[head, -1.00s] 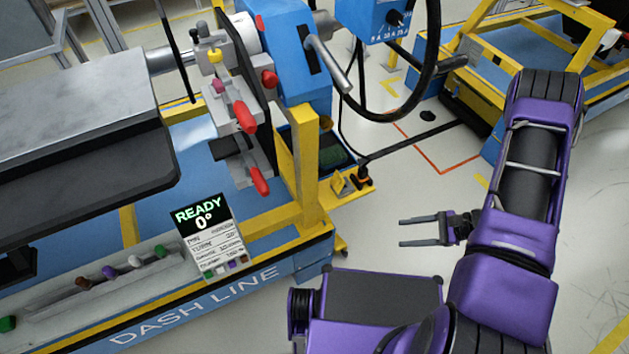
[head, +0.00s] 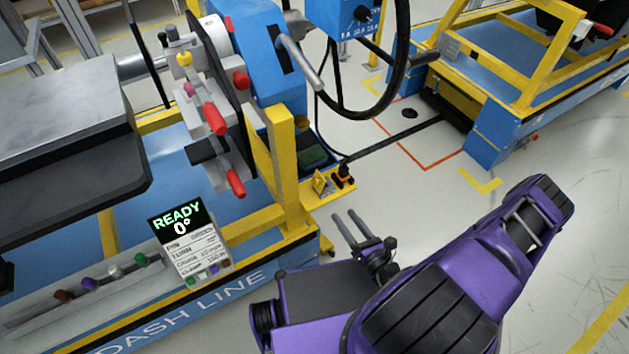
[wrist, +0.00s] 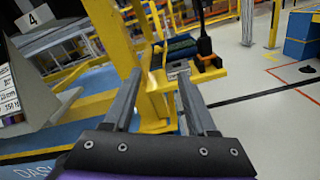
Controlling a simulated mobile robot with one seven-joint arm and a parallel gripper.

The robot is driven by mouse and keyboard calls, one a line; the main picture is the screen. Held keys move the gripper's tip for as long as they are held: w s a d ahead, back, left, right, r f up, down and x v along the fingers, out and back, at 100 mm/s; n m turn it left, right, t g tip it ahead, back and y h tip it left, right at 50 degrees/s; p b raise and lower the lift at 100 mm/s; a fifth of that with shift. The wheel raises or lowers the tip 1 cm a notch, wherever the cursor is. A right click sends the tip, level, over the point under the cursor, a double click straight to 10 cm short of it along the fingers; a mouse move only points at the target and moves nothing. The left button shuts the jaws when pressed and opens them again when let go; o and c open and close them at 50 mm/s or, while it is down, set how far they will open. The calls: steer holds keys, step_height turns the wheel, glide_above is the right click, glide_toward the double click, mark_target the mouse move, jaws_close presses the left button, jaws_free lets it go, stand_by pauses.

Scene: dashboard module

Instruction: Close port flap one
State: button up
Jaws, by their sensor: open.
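My gripper (head: 352,229) is open and empty in the head view, low over the floor to the right of the blue and yellow dash line stand (head: 275,235). The wrist view also shows my gripper (wrist: 158,90), with its two fingers apart and pointing toward a yellow post (wrist: 125,60). A grey dashboard module (head: 60,120) lies at the left of the head view, carried on the stand. I cannot make out port flap one in either view.
A display reading "READY 0°" (head: 177,220) stands on the stand's front rail. Red-handled clamps (head: 214,118) and a steering-wheel-like ring (head: 400,75) are above. Another blue and yellow stand (head: 510,70) is at the upper right. Floor on the right is clear.

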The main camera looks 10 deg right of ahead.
mark_target(320, 183)
steer(key=b+x, duration=0.1)
steer(key=x, duration=1.4)
steer(key=shift+w+a, duration=0.1)
jaws_close()
